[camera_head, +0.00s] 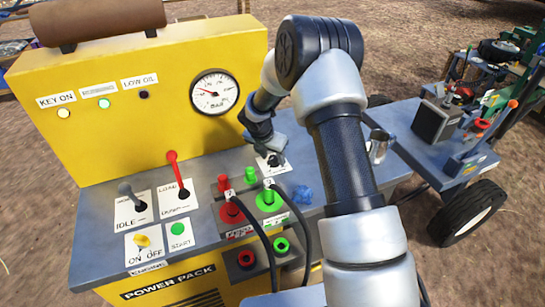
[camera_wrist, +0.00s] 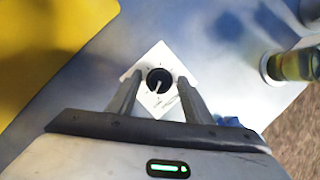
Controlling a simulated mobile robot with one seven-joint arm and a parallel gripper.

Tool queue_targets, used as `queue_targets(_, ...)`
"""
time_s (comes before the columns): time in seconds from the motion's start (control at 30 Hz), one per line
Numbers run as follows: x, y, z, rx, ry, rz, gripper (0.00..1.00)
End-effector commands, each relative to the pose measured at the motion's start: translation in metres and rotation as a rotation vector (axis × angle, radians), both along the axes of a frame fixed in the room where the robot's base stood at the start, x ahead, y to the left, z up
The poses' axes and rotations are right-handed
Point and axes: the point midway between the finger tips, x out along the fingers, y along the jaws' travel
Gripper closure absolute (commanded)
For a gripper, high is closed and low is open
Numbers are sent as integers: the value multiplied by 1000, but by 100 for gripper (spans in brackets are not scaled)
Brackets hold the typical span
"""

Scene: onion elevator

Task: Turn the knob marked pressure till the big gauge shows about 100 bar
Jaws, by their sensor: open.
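The pressure knob (camera_wrist: 159,80) is a round black knob with a pale pointer line, on a white square plate (camera_wrist: 144,65) whose lettering is too small to read. In the head view the knob (camera_head: 275,160) sits at the right of the panel, partly hidden by my arm. My gripper (camera_wrist: 158,84) is open above it, with one finger on each side of the knob; I cannot tell whether they touch it. It also shows in the head view (camera_head: 270,148). The big gauge (camera_head: 214,92) is round and white, on the yellow panel; its red needle points to the upper left.
A red lever (camera_head: 176,173), a grey lever (camera_head: 131,196) and red and green hose couplings (camera_head: 268,199) stand on the panel to the left and front. A metal cup (camera_head: 379,146) stands to the right. A blue crumpled thing (camera_head: 302,195) lies near the couplings.

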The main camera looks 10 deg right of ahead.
Motion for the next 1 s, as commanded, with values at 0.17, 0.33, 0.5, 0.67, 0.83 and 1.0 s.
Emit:
queue_targets(0.17,0,0,0,0,0,0,54)
queue_targets(0.33,0,0,0,0,0,0,73)
queue_targets(0.5,0,0,0,0,0,-1,95)
queue_targets(0.67,0,0,0,0,0,-12,95)
queue_targets(0.83,1,1,0,0,0,-64,95)
queue_targets(1.0,2,2,-1,1,-1,-170,95)
